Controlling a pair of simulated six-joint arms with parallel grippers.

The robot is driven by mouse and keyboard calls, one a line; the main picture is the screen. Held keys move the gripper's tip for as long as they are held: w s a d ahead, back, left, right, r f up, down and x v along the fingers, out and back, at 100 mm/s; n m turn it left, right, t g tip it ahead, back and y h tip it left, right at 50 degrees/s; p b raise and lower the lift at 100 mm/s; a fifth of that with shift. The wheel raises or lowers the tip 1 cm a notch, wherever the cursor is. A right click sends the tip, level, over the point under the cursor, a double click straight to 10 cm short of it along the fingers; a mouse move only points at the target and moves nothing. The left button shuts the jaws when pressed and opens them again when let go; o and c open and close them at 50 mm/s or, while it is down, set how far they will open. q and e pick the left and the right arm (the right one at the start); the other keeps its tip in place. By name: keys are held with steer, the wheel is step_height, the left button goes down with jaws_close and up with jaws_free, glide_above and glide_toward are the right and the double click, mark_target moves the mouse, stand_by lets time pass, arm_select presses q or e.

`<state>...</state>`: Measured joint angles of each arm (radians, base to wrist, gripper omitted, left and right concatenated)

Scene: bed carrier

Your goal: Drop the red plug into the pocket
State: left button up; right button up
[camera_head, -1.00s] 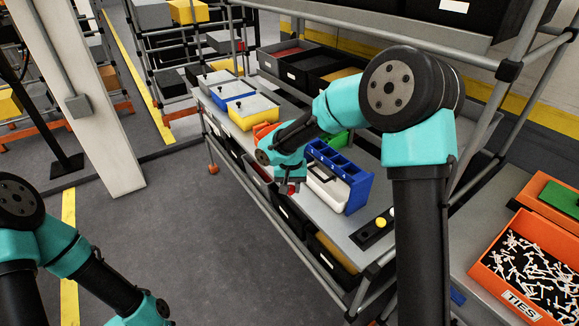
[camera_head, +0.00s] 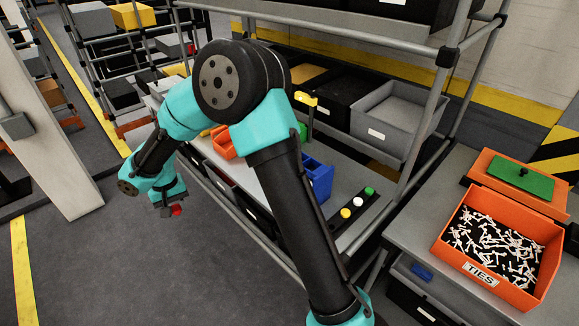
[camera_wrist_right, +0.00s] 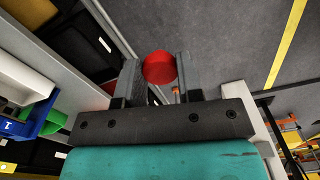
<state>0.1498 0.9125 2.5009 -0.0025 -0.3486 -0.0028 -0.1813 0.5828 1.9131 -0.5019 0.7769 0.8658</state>
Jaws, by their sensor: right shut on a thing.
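The red plug (camera_head: 176,210) is held by my right gripper (camera_head: 168,211), in front of the shelf's long edge with grey floor behind it in the head view. In the right wrist view the round red plug (camera_wrist_right: 159,67) sits between the two fingers, which are shut on it. A black strip (camera_head: 338,225) lies on the shelf, well to the right of the gripper. It carries a yellow plug (camera_head: 345,213), a white plug (camera_head: 358,202) and a green plug (camera_head: 369,190). I cannot make out an empty pocket in it. My left gripper is not in view.
A blue caddy (camera_head: 318,178) stands on the shelf, partly behind my right arm. An orange bin (camera_head: 222,142) is farther left. Black and grey bins (camera_head: 398,112) stand behind. An orange bin of ties (camera_head: 468,264) is on the right bench. Shelf posts (camera_head: 428,105) are obstacles.

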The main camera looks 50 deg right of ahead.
steer(key=shift+d, duration=0.1)
steer(key=w+d+r+m, duration=0.2)
steer(key=d+m, duration=0.2)
steer(key=d, duration=0.8)
steer(key=w+d+r+m, duration=0.15)
steer(key=d+m, duration=0.25)
steer(key=d, duration=0.7)
steer(key=s+d+r+m, duration=0.2)
steer(key=s+d+m, duration=0.1)
steer(key=d, duration=0.7)
steer(key=s+d+r+m, duration=0.3)
steer(key=d+m, duration=0.1)
steer(key=d, duration=0.6)
steer(key=shift+d+r+m, duration=0.15)
steer(key=shift+d+m, duration=0.15)
steer(key=shift+s, duration=0.1)
steer(key=shift+f, duration=3.05)
